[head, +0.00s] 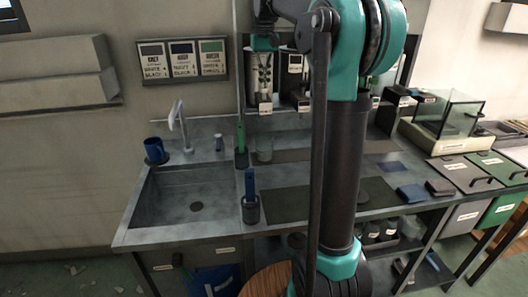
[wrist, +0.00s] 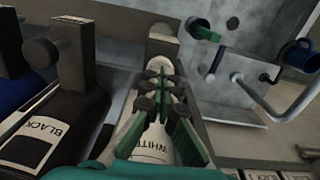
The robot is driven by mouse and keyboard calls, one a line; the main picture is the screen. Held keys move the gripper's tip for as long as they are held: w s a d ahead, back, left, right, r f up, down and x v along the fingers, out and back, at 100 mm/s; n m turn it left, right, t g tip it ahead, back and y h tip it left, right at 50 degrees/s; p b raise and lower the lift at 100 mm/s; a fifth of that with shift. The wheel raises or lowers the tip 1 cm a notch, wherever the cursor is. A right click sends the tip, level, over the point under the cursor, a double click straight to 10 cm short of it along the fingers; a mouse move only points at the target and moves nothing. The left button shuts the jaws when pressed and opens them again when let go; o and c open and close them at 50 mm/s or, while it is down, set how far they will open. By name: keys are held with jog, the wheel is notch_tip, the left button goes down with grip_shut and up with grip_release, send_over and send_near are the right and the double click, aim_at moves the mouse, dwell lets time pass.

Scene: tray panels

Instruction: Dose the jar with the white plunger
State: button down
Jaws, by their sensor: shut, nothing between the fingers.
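The white dispenser (wrist: 148,145), a pale bottle labelled WHITE, stands in the middle of the wrist view. In the head view my gripper (head: 264,43) is over the dispensers at the back shelf, partly behind my arm. A clear glass vessel (head: 264,150), possibly the jar, stands on the counter below. Its contents are too small to tell.
A black dispenser (wrist: 50,130) with its own pump stands left of the white one. A sink (head: 195,195) with a tap (head: 180,125) and blue mug (head: 155,150) lies left. Dark cups with tools stand beside it. A glass-sided box (head: 447,115) stands right.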

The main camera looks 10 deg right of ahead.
jog(key=shift+r, duration=1.7)
jog(key=shift+r, duration=0.1)
jog(key=shift+r, duration=2.9)
